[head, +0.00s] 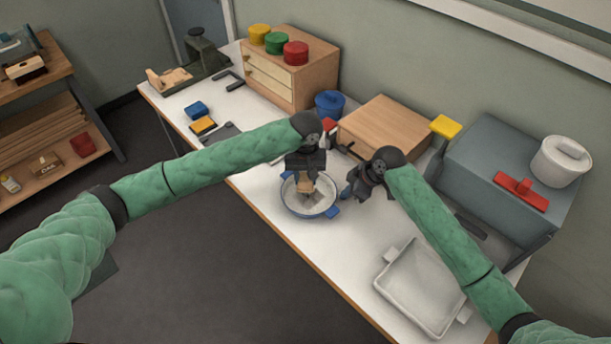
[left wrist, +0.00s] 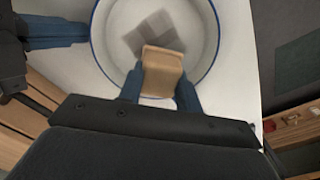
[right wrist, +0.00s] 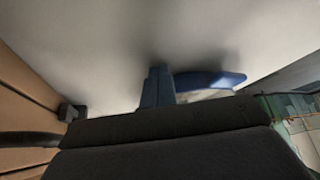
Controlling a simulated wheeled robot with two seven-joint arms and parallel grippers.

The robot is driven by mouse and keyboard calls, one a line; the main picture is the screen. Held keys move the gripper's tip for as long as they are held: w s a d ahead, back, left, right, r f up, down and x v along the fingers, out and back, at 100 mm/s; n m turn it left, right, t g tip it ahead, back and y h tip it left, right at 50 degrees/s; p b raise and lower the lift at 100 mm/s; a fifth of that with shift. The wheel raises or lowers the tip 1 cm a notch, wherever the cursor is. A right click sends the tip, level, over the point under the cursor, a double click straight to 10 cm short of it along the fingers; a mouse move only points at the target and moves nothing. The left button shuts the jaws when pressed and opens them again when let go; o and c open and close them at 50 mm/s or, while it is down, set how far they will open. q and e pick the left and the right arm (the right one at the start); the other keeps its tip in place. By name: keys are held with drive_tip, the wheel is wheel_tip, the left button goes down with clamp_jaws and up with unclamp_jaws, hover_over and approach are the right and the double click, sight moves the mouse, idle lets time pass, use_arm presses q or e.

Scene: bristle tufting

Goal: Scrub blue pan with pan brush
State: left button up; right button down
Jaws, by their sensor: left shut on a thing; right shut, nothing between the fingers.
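The blue-rimmed pan (head: 289,204), pale inside, sits on the white bench top, with blue handles at its sides; it also shows in the left wrist view (left wrist: 108,50). My left gripper (head: 308,180) is shut on the pan brush (left wrist: 162,68), whose tan wooden block is over the pan's inside. A grey patch shows beneath it; I cannot tell bristles from shadow. My right gripper (head: 345,195) is shut and empty, low at the pan's right side. In the right wrist view its blue fingers (right wrist: 157,86) are close beside a blue pan handle (right wrist: 215,80); contact is unclear.
A pale tray (head: 420,290) lies at the bench's near right. A wooden box (head: 387,124) and a blue pot (head: 329,104) stand behind the pan. A grey cabinet (head: 500,170) carries a white pot and a red tool. A drawer unit (head: 285,75) stands farther left.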

use_arm(q)
drive_tip(key=shift+f, duration=0.75)
idle(0.3)
drive_tip(key=shift+s+d, duration=1.3)
drive_tip(key=shift+a, duration=0.1)
